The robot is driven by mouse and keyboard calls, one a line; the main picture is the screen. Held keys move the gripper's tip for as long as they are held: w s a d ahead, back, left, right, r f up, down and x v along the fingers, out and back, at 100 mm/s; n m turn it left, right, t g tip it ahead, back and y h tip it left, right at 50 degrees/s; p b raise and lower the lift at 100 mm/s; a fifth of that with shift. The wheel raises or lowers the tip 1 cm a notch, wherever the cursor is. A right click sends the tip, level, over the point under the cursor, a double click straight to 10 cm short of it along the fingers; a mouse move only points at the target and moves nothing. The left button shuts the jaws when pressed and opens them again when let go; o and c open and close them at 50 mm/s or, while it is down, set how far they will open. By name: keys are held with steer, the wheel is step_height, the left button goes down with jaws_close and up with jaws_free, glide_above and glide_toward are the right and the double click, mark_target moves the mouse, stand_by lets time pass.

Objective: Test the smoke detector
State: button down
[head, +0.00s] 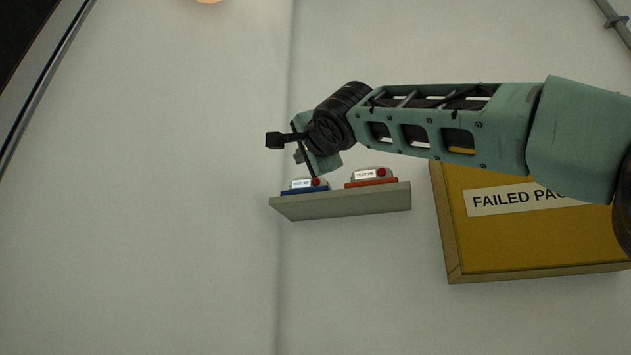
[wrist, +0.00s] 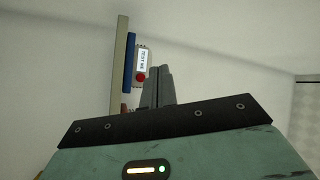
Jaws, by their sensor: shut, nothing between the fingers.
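Two smoke detectors sit side by side on a small wall shelf in the head view. The left one (head: 300,185) has a blue base, a white label that seems to read "TEST ME" and a red button (head: 316,182). The right one (head: 366,176) has an orange-red base, a like label and a red button (head: 381,171). My gripper (wrist: 160,69) is shut and empty. In the wrist view its fingertips lie just right of the blue-based detector (wrist: 143,58) and its red button (wrist: 140,78); contact cannot be told. My wrist partly hides the fingers in the head view.
The grey shelf (head: 345,205) juts from a pale wall. A yellow box (head: 540,240), labelled "FAILED PA...", hangs right of it, partly behind my arm. The wall left of the shelf is bare. A pipe (head: 615,22) runs at the top right.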

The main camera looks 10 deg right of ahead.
steer(key=p, duration=0.5)
glide_toward(309, 180)
steer(key=w+a+r, duration=0.1)
steer(key=w+a, duration=0.1)
steer(key=w, duration=0.1)
steer(key=shift+w+d, duration=0.3)
steer(key=shift+w, duration=0.25)
stand_by(1.5)
steer(key=shift+w+d+r, duration=0.1)
steer(key=shift+w+d, duration=0.1)
steer(key=shift+w, duration=0.2)
steer(key=shift+w+d, duration=0.2)
steer(key=shift+w, duration=0.1)
stand_by(0.6)
stand_by(0.4)
steer(key=shift+s+a+b, duration=0.35)
steer(key=shift+s+b, duration=0.2)
steer(key=shift+s, duration=0.15)
